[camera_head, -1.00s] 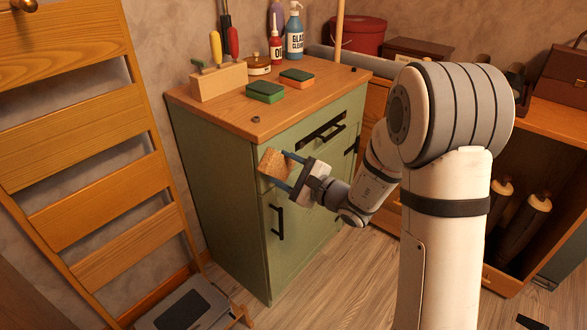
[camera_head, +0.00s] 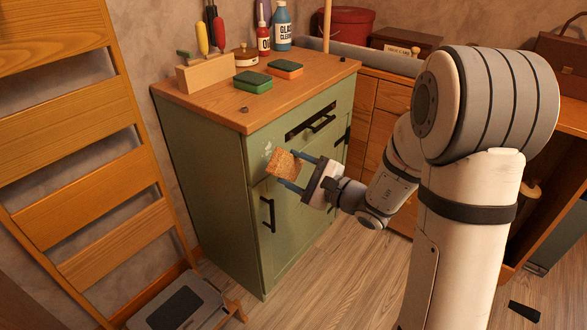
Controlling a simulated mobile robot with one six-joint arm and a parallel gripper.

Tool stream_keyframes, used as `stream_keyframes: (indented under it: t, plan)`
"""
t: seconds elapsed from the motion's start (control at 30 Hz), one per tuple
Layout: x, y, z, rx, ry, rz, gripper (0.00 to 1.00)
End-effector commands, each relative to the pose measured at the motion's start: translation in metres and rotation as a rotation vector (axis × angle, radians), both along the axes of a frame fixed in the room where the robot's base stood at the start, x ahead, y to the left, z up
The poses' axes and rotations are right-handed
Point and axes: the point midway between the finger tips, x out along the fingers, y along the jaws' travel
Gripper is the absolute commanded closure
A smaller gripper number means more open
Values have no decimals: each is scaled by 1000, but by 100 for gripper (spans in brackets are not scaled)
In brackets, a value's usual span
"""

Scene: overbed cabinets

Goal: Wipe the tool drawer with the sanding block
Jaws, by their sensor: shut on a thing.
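The sanding block (camera_head: 284,163) is a tan-brown block. My gripper (camera_head: 288,168) is shut on it, with a blue finger on each side. The block is held tilted at the left part of the green drawer front (camera_head: 340,108), at the top of the green cabinet. I cannot tell whether it touches the front. The drawer front has a black handle (camera_head: 321,123) and a dark slot above it. A pale smudge (camera_head: 268,149) shows on the front just left of the block. The block and fingers hide part of the front.
The wooden cabinet top (camera_head: 210,98) carries a green sponge (camera_head: 253,81), an orange-and-green sponge (camera_head: 285,68), a tool holder (camera_head: 205,75) and bottles (camera_head: 282,27). A wooden ladder rack (camera_head: 85,150) stands left, with a grey step (camera_head: 178,302) below.

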Motion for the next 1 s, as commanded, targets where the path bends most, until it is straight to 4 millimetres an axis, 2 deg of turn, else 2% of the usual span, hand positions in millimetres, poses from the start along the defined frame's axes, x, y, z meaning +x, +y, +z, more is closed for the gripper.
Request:
stream_keyframes:
  t: [0.27, 0.67, 1.0]
  plan:
    - [0, -1, 0, 0, 0, -1, 62]
    - [-18, -24, 0, 1, 0, -2, 62]
    - [-18, -24, 0, 0, 0, -1, 62]
